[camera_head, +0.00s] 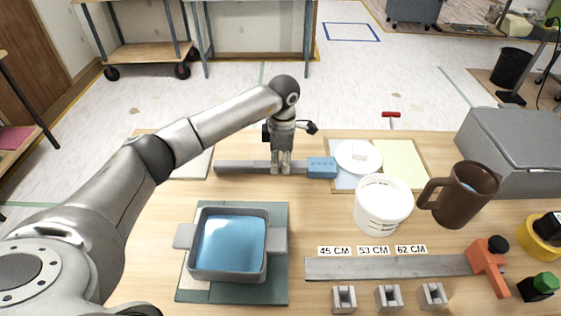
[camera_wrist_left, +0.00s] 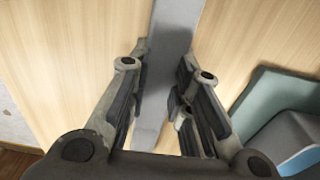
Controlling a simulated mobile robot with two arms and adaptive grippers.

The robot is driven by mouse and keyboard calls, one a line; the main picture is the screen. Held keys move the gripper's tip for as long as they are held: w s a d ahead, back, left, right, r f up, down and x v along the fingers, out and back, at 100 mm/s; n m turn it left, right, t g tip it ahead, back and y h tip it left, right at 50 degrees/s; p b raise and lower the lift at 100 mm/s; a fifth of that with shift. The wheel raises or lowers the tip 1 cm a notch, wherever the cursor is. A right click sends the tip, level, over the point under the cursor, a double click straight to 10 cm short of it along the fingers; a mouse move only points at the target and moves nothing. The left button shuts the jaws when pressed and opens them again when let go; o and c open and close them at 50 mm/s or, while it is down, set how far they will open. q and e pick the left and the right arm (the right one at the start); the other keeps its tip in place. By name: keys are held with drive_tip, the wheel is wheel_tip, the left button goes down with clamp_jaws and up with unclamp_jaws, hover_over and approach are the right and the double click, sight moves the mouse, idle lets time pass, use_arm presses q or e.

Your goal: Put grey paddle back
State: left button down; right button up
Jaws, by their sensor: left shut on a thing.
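The grey paddle (camera_head: 240,167) is a long, flat grey bar at the back left of the table, lying left to right. Its right end meets a light-blue block (camera_head: 321,168). My left gripper (camera_head: 281,169) points down over the bar and is shut on it near the blue block. In the left wrist view the grey bar (camera_wrist_left: 172,35) runs between the two fingers of my left gripper (camera_wrist_left: 162,95). I cannot tell whether the bar touches the table. My right gripper is not in view.
A grey tray of blue liquid (camera_head: 268,262) stands on a green mat (camera_head: 280,295) at front left. A white tub (camera_head: 383,205) and brown jug (camera_head: 465,195) stand right. A grey rail (camera_head: 390,267) with an orange clamp (camera_head: 488,262) lies in front. A grey box (camera_head: 515,150) fills the back right.

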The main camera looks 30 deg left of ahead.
use_arm(q)
drive_tip(key=shift+a+f, duration=0.1)
drive_tip(key=shift+f, duration=0.15)
drive_tip(key=c, duration=1.3)
unclamp_jaws()
drive_tip(key=shift+o, duration=0.2)
